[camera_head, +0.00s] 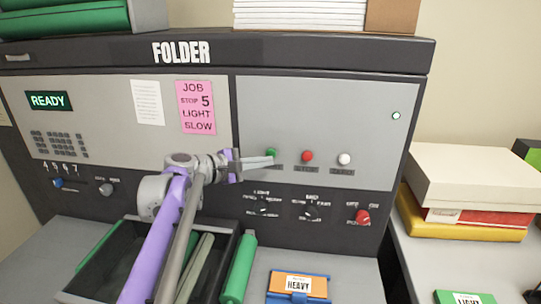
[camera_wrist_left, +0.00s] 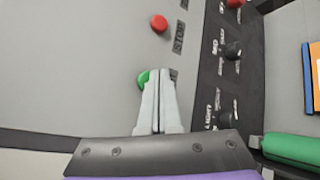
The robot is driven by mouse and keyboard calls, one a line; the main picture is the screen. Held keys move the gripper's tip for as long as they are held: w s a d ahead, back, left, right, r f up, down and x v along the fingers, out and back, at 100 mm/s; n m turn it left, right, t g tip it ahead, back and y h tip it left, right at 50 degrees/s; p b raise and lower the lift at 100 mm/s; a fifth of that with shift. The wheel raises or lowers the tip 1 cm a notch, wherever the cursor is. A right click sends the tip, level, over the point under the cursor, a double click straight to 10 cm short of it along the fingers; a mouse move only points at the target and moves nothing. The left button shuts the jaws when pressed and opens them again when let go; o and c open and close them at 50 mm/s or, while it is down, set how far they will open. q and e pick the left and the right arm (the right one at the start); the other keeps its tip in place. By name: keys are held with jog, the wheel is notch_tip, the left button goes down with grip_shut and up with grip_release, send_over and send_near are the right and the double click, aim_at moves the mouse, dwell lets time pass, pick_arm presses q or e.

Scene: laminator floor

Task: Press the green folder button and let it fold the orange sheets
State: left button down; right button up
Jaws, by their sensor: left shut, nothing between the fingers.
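The folder (camera_head: 330,105) is a large grey and black machine with a lit READY display (camera_head: 48,101). Its green button (camera_head: 271,152) is at the left of a row on the right panel, beside a red button (camera_head: 307,156) and a white one (camera_head: 344,159). My left gripper (camera_head: 272,161) is shut and empty, its tips at the green button. In the left wrist view the closed fingers (camera_wrist_left: 159,75) partly cover the green button (camera_wrist_left: 142,77); I cannot tell whether they touch it. I cannot make out orange sheets. My right gripper is out of view.
A pink note (camera_head: 196,107) reads JOB, STOP 5, LIGHT, SLOW. Knobs sit below the buttons, including a red one (camera_head: 362,217). Boxes (camera_head: 470,178) are stacked at right.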

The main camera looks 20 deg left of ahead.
pick_arm(q)
jog(key=shift+w, duration=0.2)
dwell(0.7)
jog(key=shift+w+a, duration=0.1)
jog(key=shift+w, duration=0.2)
